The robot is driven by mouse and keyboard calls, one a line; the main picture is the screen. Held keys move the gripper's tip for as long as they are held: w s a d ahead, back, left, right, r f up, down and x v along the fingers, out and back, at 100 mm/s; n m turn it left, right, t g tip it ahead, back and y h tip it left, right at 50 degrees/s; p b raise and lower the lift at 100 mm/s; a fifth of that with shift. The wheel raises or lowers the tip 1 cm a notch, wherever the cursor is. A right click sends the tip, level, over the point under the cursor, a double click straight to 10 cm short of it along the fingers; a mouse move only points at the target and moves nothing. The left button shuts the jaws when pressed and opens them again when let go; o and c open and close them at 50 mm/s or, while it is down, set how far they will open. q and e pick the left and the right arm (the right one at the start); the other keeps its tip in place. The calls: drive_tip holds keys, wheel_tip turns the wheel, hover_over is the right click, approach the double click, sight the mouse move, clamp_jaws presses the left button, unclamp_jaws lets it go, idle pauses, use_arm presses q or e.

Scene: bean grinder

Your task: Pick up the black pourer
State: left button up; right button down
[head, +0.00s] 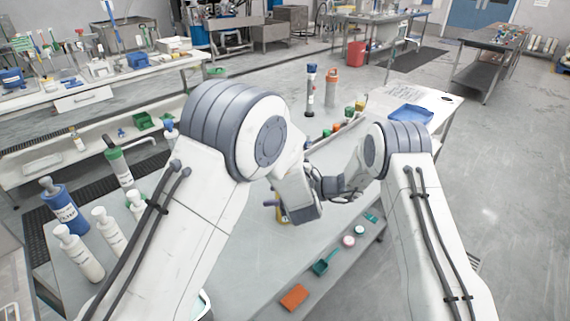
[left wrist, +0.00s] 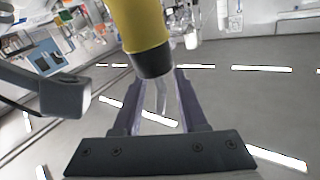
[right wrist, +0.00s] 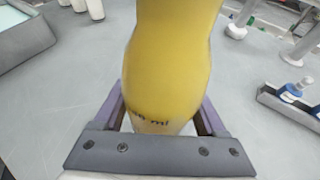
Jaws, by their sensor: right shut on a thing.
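A yellow bottle-like body (right wrist: 170,65) with dark lettering fills the middle of the right wrist view. My right gripper (right wrist: 163,108) is shut on it, one finger on each side. In the left wrist view the yellow body (left wrist: 138,25) hangs in from the top and ends in a black part (left wrist: 153,62), which looks like the black pourer. My left gripper (left wrist: 160,92) is open, its fingers apart close to this black end; I cannot tell whether they touch it. In the head view only a bit of yellow (head: 281,213) shows behind my wrists.
White bottles (head: 78,252), a blue bottle (head: 62,208) and a green-capped bottle (head: 118,165) stand at the left of the table. A blue tray (head: 410,115) lies at the back right. An orange block (head: 294,297) and a teal scoop (head: 325,262) lie at the front.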

use_arm(q)
clamp_jaws()
wheel_tip(320, 180, up, 10)
use_arm(e)
unclamp_jaws()
idle(0.4)
